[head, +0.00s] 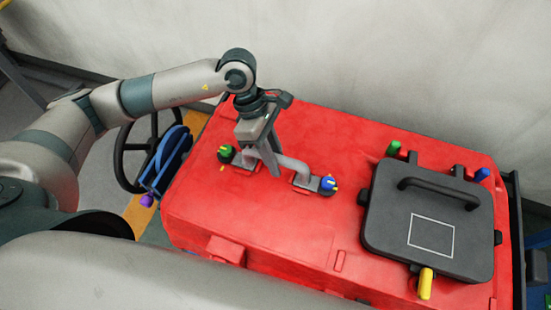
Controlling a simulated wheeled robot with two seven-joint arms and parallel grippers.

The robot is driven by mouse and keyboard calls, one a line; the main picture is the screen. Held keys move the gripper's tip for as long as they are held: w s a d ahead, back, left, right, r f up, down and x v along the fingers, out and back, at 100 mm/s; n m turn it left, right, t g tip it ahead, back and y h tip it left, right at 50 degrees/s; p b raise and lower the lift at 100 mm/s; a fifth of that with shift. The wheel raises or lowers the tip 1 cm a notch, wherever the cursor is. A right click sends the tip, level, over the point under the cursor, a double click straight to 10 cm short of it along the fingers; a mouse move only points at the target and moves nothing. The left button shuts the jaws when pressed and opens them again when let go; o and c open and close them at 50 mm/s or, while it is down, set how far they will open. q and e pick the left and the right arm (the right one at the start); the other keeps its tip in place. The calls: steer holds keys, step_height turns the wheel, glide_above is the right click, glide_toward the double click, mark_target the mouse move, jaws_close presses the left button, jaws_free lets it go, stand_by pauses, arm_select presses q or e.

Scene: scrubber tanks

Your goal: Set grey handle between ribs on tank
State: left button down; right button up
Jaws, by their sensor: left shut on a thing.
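A light grey handle (300,167) lies low over the top of the red tank (280,225). Its right end is beside a blue knob (328,183), and its left part is near a green knob (226,153). My left gripper (276,170) comes down from above and is shut on the handle's middle, hiding part of it. I cannot tell whether the handle touches the tank top or sits between ribs. A small raised red rib (339,261) shows near the tank's front. My right gripper is not in view.
A black lid (385,215) with a black handle covers the tank's right part. Green (394,149), blue (482,174) and yellow (426,284) pieces stand around it. A black steering wheel (128,150) is at the left. A pale wall (400,60) stands behind.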

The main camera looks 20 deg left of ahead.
arm_select(q)
steer(key=c, duration=1)
jaws_free()
steer(key=shift+r, duration=0.15)
steer(key=shift+p+v, duration=0.4)
steer(key=shift+v, duration=1.75)
steer(key=shift+r, duration=0.15)
steer(key=shift+r+p, duration=0.9)
steer(key=shift+r, duration=1.45)
